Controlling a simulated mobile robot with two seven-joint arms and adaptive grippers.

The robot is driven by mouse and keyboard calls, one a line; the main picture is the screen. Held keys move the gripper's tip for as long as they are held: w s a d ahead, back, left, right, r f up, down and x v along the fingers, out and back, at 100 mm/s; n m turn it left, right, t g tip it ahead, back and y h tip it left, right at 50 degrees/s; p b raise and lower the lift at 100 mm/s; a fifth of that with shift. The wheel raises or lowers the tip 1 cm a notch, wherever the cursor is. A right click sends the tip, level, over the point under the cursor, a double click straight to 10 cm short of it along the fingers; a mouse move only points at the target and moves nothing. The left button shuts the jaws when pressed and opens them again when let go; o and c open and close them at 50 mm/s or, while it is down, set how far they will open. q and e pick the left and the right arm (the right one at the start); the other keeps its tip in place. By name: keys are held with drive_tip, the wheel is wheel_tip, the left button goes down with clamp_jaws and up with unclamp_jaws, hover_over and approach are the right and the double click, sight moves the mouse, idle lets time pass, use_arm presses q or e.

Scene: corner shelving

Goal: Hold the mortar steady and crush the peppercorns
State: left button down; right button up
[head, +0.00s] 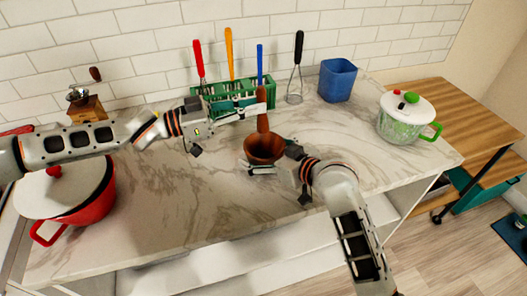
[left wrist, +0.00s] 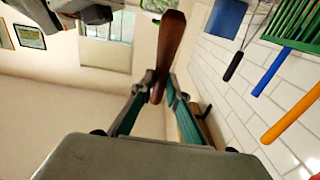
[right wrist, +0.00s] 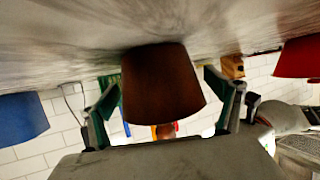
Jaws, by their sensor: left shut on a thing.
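The brown mortar (head: 265,148) stands on the marble counter; its inside looks dark and I cannot make out peppercorns. My left gripper (head: 262,108) is shut on the wooden pestle (head: 263,122), held upright with its lower end at or just above the mortar's back rim. The pestle (left wrist: 170,40) also shows between the fingers in the left wrist view. My right gripper (head: 268,170) is low at the mortar's front. In the right wrist view its fingers (right wrist: 168,88) stand open on both sides of the mortar (right wrist: 160,85), with a gap at the right finger.
A green rack (head: 225,100) with red, orange and blue-handled tools stands behind. A whisk (head: 295,85) and a blue container (head: 337,80) are to its right. A lidded green pot (head: 407,120) stands at right, a red pot (head: 90,205) at left, a grinder (head: 86,108) at back left.

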drive_tip(key=v, duration=1.2)
drive_tip(key=shift+s, duration=0.1)
drive_tip(key=shift+a, duration=0.1)
drive_tip(key=x, duration=1.2)
use_arm(q)
drive_tip(key=shift+f, duration=1.15)
drive_tip(key=shift+r, duration=0.1)
